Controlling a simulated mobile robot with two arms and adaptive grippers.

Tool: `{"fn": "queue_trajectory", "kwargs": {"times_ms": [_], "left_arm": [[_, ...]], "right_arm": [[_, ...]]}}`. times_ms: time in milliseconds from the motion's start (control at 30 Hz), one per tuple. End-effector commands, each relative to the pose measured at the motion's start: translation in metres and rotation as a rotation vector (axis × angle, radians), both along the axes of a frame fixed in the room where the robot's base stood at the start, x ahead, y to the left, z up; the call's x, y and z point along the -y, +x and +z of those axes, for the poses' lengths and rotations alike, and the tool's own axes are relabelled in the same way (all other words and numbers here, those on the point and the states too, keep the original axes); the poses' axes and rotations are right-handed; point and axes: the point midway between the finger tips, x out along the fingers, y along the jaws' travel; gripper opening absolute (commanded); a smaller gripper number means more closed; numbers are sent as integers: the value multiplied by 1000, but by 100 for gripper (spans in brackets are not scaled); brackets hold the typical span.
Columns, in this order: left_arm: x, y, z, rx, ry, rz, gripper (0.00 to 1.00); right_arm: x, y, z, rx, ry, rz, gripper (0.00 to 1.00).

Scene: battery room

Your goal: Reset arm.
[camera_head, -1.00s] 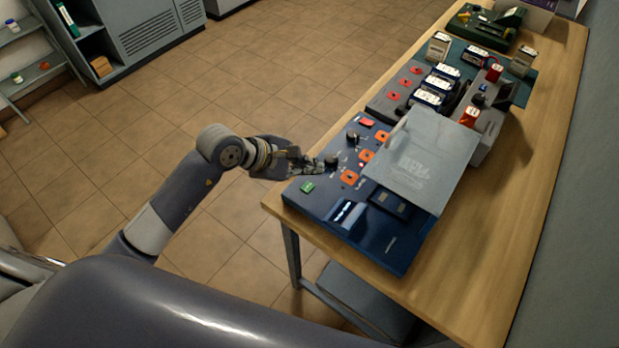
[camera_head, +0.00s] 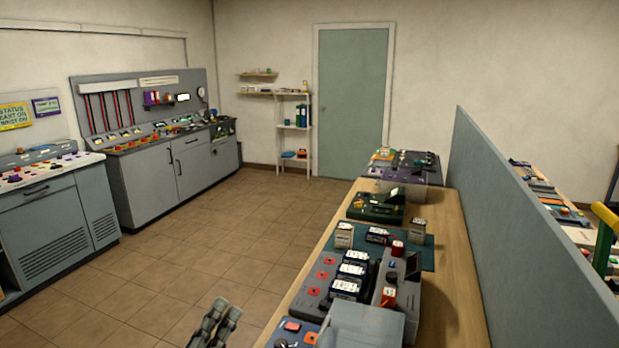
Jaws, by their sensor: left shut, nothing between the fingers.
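My left gripper (camera_head: 226,309) shows at the bottom edge of the head view, left of the wooden table (camera_head: 455,260). Its fingers are together, with nothing seen between them. It is over the tiled floor, apart from the dark blue panel (camera_head: 283,339) at the table's near end. The rest of my left arm is below the frame. My right arm and gripper are not in view.
A grey flap (camera_head: 362,325) covers part of the blue panel. Battery modules (camera_head: 346,287) and a green device (camera_head: 376,206) stand farther along the table. A grey partition (camera_head: 520,240) borders its right side. The floor (camera_head: 215,235) to the left is clear.

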Motion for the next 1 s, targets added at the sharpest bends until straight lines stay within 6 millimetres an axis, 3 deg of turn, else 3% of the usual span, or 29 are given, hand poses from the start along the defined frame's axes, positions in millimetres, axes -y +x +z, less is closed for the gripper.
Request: {"fn": "queue_trajectory", "kwargs": {"times_ms": [167, 300, 400, 500, 633, 800, 967, 1000], "left_arm": [[-74, 0, -28, -227, -544, 184, 0], [-117, -16, -85, -434, -941, 347, 0], [-133, -39, -136, -595, -1201, 478, 0], [-134, -72, -189, -767, -1434, 620, 0], [-119, -121, -241, -971, -1657, 797, 0], [-90, -182, -280, -1197, -1834, 999, 0], [-60, -239, -298, -1396, -1931, 1181, 0], [-61, -235, -312, -1395, -1928, 1188, 0]], "right_arm": [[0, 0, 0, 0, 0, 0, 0], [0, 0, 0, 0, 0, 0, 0], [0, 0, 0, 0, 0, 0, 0], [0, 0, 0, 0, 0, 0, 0], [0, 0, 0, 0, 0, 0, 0], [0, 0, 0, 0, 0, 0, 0], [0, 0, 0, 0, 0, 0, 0], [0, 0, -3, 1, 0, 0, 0]]}}
